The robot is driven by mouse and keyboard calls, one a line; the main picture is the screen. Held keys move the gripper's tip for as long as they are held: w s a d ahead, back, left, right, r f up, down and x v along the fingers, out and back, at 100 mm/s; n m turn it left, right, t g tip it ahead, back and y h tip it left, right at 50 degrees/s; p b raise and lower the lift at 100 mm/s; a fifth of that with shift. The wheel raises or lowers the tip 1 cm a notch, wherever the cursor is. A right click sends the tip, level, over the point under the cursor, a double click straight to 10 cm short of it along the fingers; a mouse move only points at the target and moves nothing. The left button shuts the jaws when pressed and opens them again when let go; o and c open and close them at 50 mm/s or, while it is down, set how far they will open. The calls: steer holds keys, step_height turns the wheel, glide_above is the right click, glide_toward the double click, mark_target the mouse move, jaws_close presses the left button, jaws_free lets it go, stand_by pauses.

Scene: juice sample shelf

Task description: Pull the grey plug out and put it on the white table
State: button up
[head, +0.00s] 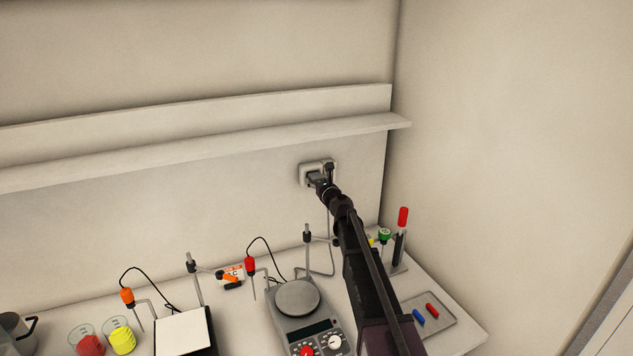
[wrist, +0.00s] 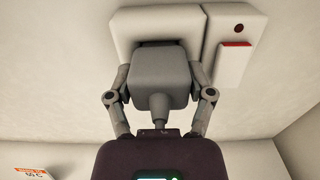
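The grey plug (wrist: 161,75) is a block with a tapered cable end, and it is at the front of the pale wall socket (wrist: 128,28) in the wrist view. A dark recess shows behind its top edge; how deep it sits is hidden. My gripper (wrist: 161,82) has one finger along each side of the plug, and the fingers appear closed on it. In the head view my gripper (head: 318,180) reaches the socket (head: 305,172) on the back wall. The white table (head: 245,325) is below.
A red switch (wrist: 235,60) is right of the socket. A shelf (head: 250,145) runs above it. The table holds a scale (head: 297,297), beakers (head: 118,338), probe stands (head: 308,245), a tray (head: 440,318) and a red-topped holder (head: 402,220). Small bare patches lie between them.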

steer(key=c, duration=0.6)
steer(key=shift+o, duration=0.2)
steer(key=shift+v, duration=0.8)
stand_by(0.6)
steer(key=shift+s+d, duration=0.1)
steer(key=shift+s, duration=0.25)
steer(key=shift+s+d, duration=0.1)
steer(key=shift+s, duration=0.25)
steer(key=shift+s+d, duration=0.15)
steer(key=shift+s, duration=0.2)
steer(key=shift+s+d, duration=0.1)
steer(key=shift+s, duration=0.3)
steer(key=shift+s+f, duration=0.1)
